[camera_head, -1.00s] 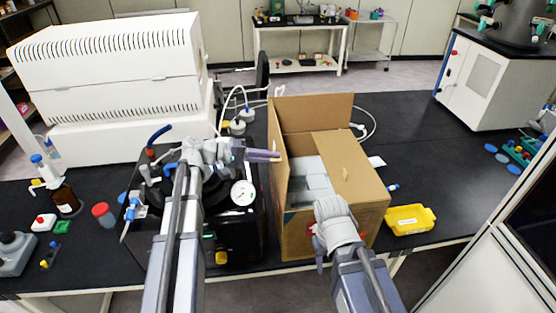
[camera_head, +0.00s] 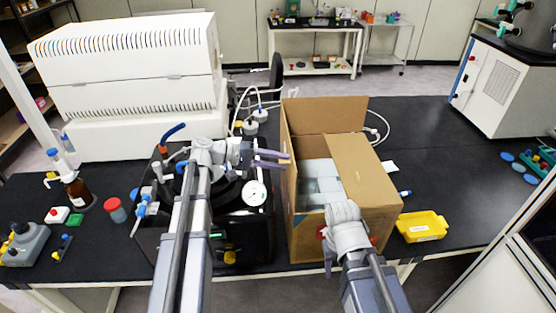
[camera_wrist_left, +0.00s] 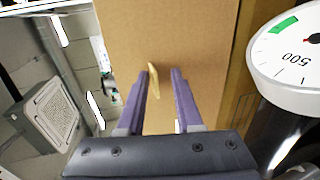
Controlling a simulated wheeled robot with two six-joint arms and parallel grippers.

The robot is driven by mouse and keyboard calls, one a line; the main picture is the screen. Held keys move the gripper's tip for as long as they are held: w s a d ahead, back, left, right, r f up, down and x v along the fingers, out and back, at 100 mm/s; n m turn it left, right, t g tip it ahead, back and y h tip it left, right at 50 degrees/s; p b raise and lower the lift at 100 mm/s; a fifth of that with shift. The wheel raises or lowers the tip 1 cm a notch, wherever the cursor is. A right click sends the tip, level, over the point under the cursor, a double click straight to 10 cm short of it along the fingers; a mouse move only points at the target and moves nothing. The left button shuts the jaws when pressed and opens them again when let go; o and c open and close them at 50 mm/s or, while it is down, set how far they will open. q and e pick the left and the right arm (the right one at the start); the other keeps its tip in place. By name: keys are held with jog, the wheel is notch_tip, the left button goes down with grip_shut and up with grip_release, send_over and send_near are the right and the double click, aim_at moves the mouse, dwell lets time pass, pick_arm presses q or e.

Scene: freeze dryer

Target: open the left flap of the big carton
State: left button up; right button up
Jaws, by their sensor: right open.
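The big brown carton (camera_head: 375,222) stands on the black bench with white boxes (camera_head: 318,180) inside. Its left flap (camera_head: 288,132) stands up along the left side, and the right flap (camera_head: 362,172) slants over part of the opening. My left gripper (camera_head: 288,158) is at the outer face of the left flap, fingers pointing right. In the left wrist view its two fingers (camera_wrist_left: 160,72) are apart, with a small beige tab (camera_wrist_left: 153,82) on the cardboard between them, nearer the left finger. My right gripper (camera_head: 327,262) is open at the carton's front, its fingers partly hidden by its wrist.
A black device with a pressure gauge (camera_head: 255,193) stands close under my left arm. A yellow tray (camera_head: 422,226) lies right of the carton. A large white instrument (camera_head: 130,80) fills the back left. The bench right of the carton is mostly clear.

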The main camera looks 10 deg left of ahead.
pick_arm(q)
jog(key=shift+a+r, duration=0.1)
jog(key=shift+r, duration=0.05)
jog(key=p+v, duration=0.2)
jog(key=v, duration=0.5)
jog(key=shift+a, duration=0.3)
jog(key=shift+s, duration=0.1)
